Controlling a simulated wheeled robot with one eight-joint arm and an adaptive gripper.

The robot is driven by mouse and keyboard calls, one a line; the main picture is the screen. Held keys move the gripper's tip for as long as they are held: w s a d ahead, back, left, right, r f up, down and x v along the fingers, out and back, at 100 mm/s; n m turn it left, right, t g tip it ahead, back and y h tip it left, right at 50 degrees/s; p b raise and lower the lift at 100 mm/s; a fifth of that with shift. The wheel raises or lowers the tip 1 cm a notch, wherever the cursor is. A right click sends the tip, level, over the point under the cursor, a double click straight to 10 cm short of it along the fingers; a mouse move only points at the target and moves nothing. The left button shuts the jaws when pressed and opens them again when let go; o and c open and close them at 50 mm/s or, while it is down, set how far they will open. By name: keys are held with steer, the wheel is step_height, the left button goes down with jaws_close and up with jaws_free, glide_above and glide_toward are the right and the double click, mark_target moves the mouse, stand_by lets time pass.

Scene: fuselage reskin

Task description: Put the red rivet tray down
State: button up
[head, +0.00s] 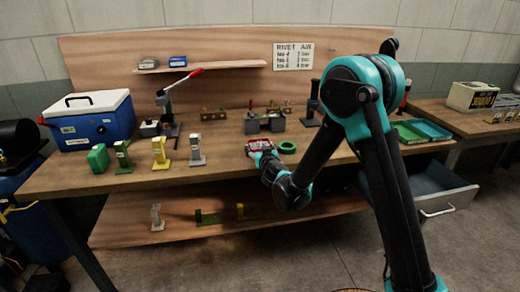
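The red rivet tray (259,145) is small in the head view, near the front edge of the wooden workbench (225,166), right of the middle of the bench. My gripper (263,156) is at the near side of the tray, with my arm reaching in from the right. The fingers are small and dark here and seem to meet or overlap the tray. I cannot tell whether they are closed on it, nor whether the tray rests on the bench or is just above it.
A green ring (287,147) lies close right of the tray. A grey vise-like block (265,122) stands behind it. A silver-grey tool (196,150), a yellow one (160,153) and a blue cooler (92,122) stand left. Bare bench lies between the silver-grey tool and the tray.

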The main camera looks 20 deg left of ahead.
mark_target(260, 144)
steer(key=c, duration=0.7)
steer(key=shift+c, duration=0.2)
step_height(260, 144, up, 20)
steer(key=w+d+f+m+h, duration=0.1)
steer(key=w+d+f, duration=0.3)
steer(key=d, duration=0.8)
steer(key=w+d+f+m+t+h, duration=0.1)
steer(key=w+d+f, duration=0.4)
steer(key=d, duration=0.7)
steer(key=w+d+f+m+t+h, duration=0.1)
steer(key=w+d+f+h, duration=0.3)
steer(key=w+d, duration=0.4)
steer(key=shift+d+f+m, duration=0.15)
steer(key=shift+d+m, duration=0.2)
steer(key=shift+d, duration=0.95)
steer(key=shift+d+f+m, duration=0.1)
steer(key=shift+d+m, duration=0.25)
steer(key=shift+d, duration=0.9)
steer(key=d+f+m+h, duration=0.1)
steer(key=d+f+h, duration=0.1)
steer(key=d, duration=1.2)
steer(key=shift+d+f+m+h, duration=0.2)
steer(key=shift+f+m+h, duration=0.1)
steer(key=shift+f+m, duration=0.15)
